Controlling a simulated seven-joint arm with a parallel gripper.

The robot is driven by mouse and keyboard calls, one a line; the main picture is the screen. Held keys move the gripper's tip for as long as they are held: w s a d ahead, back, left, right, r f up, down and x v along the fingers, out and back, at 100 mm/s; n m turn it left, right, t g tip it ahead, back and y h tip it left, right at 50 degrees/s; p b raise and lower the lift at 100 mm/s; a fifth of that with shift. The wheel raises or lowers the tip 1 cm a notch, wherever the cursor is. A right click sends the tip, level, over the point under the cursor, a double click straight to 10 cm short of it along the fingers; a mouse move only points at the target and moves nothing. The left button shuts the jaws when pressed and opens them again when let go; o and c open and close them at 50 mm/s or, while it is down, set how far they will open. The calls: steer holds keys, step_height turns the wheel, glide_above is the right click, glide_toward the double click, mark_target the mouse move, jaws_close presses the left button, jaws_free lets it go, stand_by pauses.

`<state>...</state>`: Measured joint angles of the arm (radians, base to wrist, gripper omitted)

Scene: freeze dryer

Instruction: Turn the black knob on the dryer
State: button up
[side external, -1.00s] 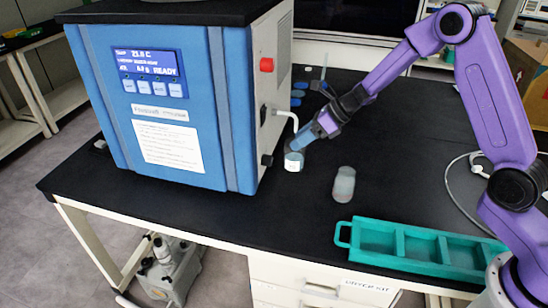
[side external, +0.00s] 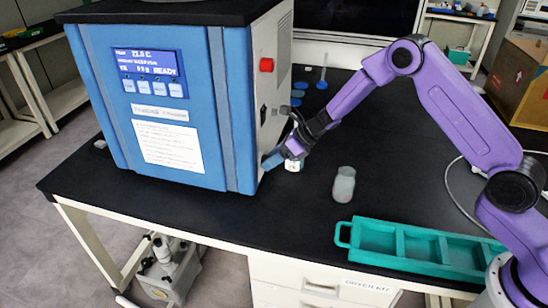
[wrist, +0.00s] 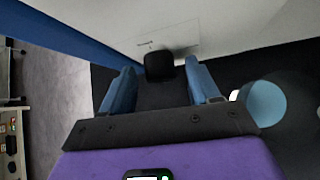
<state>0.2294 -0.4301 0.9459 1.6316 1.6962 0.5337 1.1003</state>
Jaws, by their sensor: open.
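The black knob (wrist: 159,66) sticks out low on the side wall of the blue and white freeze dryer (side external: 95,110). In the wrist view it lies between the two blue fingers of my gripper (wrist: 160,72), with visible gaps on both sides. My gripper is open and points at that wall. In the side view my gripper (side external: 270,161) is at the dryer's lower front side edge and hides the knob. Whether the fingertips reach past the knob's face is hard to tell.
A small jar (side external: 294,165) stands close beside my gripper; its round blue top (wrist: 262,103) shows at right in the wrist view. A translucent bottle (side external: 343,185) and a teal tray (side external: 376,240) stand nearer the front. A red button (side external: 266,65) is higher on the dryer's side.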

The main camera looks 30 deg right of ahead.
steer(key=c, duration=1)
steer(key=shift+c, duration=0.2)
steer(key=shift+s+a+n+h, duration=0.1)
steer(key=shift+n+h, duration=0.2)
steer(key=shift+s+a+n+t+h, duration=0.15)
steer(key=shift+n+t+h, duration=0.65)
steer(key=shift+t+h, duration=0.55)
steer(key=shift+t, duration=0.35)
steer(key=o, duration=1)
steer(key=shift+o, duration=0.2)
steer(key=v, duration=1.7)
